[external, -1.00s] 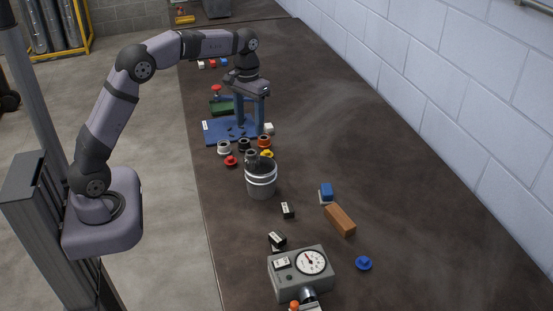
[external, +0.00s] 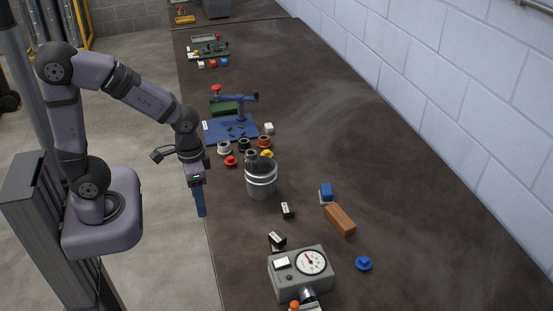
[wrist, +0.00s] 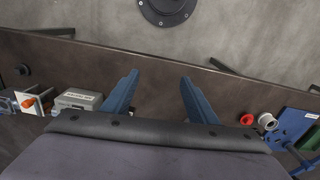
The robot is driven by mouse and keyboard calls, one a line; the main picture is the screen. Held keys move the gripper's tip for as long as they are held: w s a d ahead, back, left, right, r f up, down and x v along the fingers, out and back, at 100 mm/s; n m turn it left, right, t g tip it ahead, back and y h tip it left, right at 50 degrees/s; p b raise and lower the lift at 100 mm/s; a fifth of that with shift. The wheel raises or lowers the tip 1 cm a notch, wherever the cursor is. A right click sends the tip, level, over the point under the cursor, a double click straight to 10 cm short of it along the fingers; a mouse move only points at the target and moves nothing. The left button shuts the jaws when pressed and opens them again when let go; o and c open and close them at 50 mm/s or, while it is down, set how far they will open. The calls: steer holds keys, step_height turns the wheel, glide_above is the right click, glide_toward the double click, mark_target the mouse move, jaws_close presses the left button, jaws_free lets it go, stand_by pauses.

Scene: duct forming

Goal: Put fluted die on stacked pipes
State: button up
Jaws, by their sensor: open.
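A silver banded cylinder (external: 261,182), open at the top, stands on the bench in the external view. It may be the stacked pipes, but I cannot tell. Small spool-like and flanged pieces stand just behind it: white (external: 224,147), black (external: 244,144), orange (external: 264,141), red (external: 230,160) and yellow (external: 267,154). A grey piece (external: 251,157) stands at its back rim. I cannot tell which is the fluted die. My gripper (external: 201,215) is open and empty at the bench's left edge, left of the cylinder. Its blue fingers (wrist: 159,74) are apart in the wrist view.
A blue plate (external: 222,133) with a blue stand lies behind the pieces. A gauge box (external: 301,272) is at the near end, also in the wrist view (wrist: 77,101). A brown block (external: 340,220), blue-topped block (external: 326,192) and blue piece (external: 363,263) lie right.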

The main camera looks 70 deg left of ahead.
steer(key=shift+m, duration=0.4)
steer(key=s, duration=0.1)
steer(key=s+f, duration=0.1)
steer(key=s+d, duration=0.1)
steer(key=shift+s+d+f, duration=0.1)
steer(key=shift+s+f, duration=0.2)
steer(key=shift+f, duration=0.05)
